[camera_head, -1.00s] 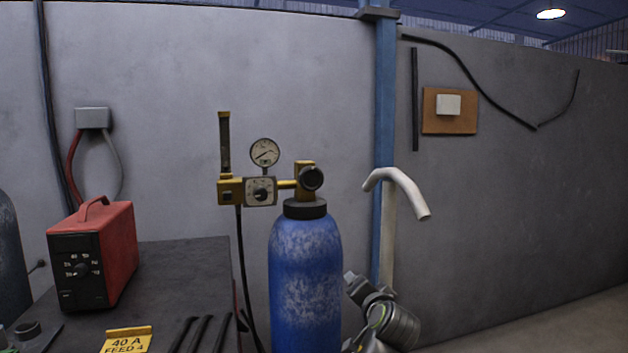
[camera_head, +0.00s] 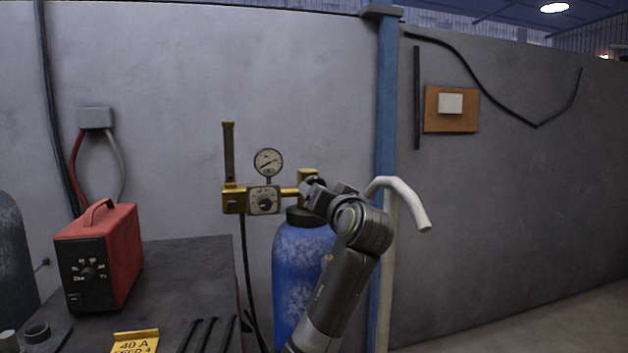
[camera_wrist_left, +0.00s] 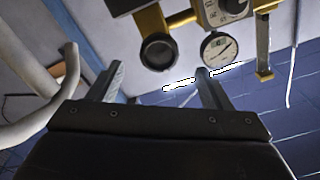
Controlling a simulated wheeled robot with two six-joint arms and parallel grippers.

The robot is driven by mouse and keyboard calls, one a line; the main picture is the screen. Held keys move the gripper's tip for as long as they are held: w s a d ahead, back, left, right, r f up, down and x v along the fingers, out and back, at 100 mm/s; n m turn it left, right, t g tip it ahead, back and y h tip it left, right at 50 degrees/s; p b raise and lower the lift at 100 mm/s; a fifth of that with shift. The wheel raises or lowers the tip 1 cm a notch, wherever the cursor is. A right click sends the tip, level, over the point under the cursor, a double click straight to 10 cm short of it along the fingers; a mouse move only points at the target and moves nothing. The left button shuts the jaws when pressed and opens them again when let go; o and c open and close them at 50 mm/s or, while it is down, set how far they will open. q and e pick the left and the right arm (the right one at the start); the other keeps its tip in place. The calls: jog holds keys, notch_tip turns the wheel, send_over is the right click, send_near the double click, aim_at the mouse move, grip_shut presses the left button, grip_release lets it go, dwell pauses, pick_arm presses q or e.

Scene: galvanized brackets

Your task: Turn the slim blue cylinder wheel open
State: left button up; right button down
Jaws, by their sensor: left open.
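The slim blue cylinder (camera_head: 296,270) stands upright right of the bench, partly hidden by my arm. Its black round wheel (camera_wrist_left: 158,52) sits on a brass valve and shows plainly in the left wrist view; in the head view my gripper mostly covers it. My left gripper (camera_head: 312,193) is up at valve height in front of the wheel. In the left wrist view my left gripper (camera_wrist_left: 158,85) has its two fingers wide apart with nothing between them. The wheel appears just beyond the fingertips, roughly centred between them; contact is not visible. My right gripper is not in view.
A regulator (camera_head: 263,200) with a round gauge (camera_head: 268,162) is left of the valve. A bent white pipe (camera_head: 405,198) and blue post (camera_head: 386,110) stand close on the right. A red machine (camera_head: 100,256) sits on the dark bench (camera_head: 190,262).

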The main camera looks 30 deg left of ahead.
pick_arm(q)
jog(key=p+x, duration=0.3)
jog(key=x, duration=0.4)
jog(key=shift+w+r, duration=0.1)
jog(key=shift+w+a, duration=0.25)
jog(key=shift+a, duration=0.05)
jog(key=c, duration=1)
